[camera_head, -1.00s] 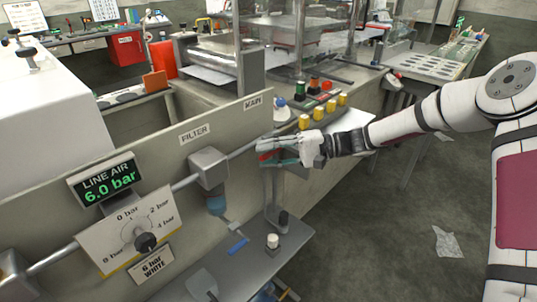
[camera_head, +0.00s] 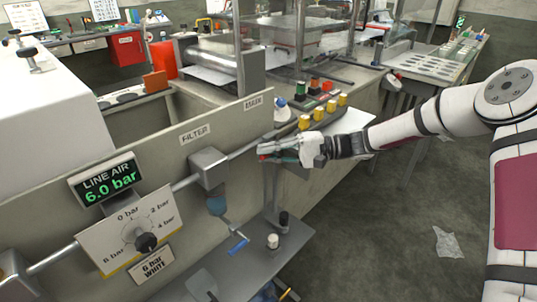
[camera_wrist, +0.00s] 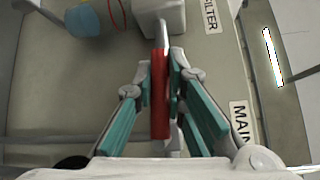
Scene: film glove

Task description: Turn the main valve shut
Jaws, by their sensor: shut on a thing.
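The main valve's red lever (camera_wrist: 159,95) lies between my gripper's teal-padded fingers in the wrist view, roughly in line with the pipe. My gripper (camera_wrist: 172,85) is shut on this lever. In the head view my gripper (camera_head: 268,151) is at the pipe below the MAIN label (camera_head: 253,102), with only a bit of red showing at its fingertips. The MAIN label also shows in the wrist view (camera_wrist: 240,122). The valve body is mostly hidden by my fingers. The line air display (camera_head: 108,181) reads 6.0 bar.
The grey filter box (camera_head: 208,168) with its blue bowl (camera_head: 217,206) sits left of my gripper on the pipe. A pressure dial plate (camera_head: 130,230) is farther left. A grey shelf (camera_head: 255,262) lies below.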

